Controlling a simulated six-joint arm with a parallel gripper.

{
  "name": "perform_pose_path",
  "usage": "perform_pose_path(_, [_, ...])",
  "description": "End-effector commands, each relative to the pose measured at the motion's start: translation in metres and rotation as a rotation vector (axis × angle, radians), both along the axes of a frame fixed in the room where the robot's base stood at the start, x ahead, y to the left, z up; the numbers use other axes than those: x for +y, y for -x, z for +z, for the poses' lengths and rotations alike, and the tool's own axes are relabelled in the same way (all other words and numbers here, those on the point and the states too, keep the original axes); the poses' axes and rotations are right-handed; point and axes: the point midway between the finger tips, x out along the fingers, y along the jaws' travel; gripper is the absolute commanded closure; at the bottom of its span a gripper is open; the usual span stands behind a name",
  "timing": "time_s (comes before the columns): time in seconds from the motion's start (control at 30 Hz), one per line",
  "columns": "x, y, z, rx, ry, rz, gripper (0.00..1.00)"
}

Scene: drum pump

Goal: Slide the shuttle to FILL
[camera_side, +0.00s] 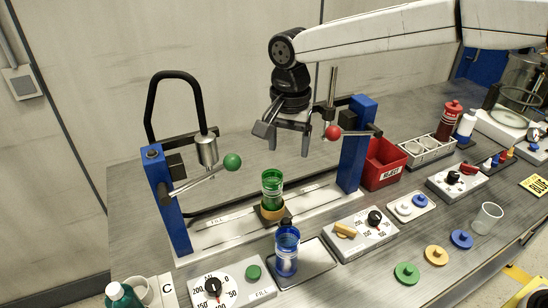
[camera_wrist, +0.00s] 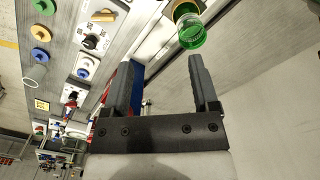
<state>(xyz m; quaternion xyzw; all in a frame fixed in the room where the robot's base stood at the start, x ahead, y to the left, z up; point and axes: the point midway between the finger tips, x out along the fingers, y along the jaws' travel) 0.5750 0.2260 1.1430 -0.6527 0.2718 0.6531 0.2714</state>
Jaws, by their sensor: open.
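The shuttle (camera_side: 273,212) is a tan-orange ring holder on a white rail (camera_side: 325,197) between two blue posts. A green container (camera_side: 272,186) stands upright in it. A small black knob (camera_side: 287,222) shows at its front. A FILL label (camera_side: 217,220) lies at the rail's left part, near the left post. My gripper (camera_side: 284,146) is open and empty, pointing down, above and behind the rail near the right post. In the wrist view the open fingers (camera_wrist: 165,68) have the green container (camera_wrist: 191,31) beyond their tips, and the shuttle (camera_wrist: 184,9) is partly cut off.
The left blue post (camera_side: 168,205) carries a green-ball lever (camera_side: 232,162); the right post (camera_side: 357,145) carries a red-ball lever (camera_side: 333,132) close to my gripper. A blue bottle (camera_side: 287,252) stands on a tray (camera_side: 312,270) in front. A red reject bin (camera_side: 383,165) stands right.

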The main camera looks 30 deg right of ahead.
Motion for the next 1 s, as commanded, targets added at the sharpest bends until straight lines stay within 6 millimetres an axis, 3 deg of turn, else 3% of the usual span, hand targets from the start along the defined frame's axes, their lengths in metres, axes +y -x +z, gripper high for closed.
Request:
perform_pose_path(0.63, [-0.002,0.001,-0.132,0.003,0.001,0.003,0.23])
perform_pose_path(0.77, [-0.001,0.0,-0.143,0.0,0.0,0.003,0.23])
perform_pose_path(1.0, [-0.001,0.0,-0.146,-0.001,-0.001,0.003,0.23])
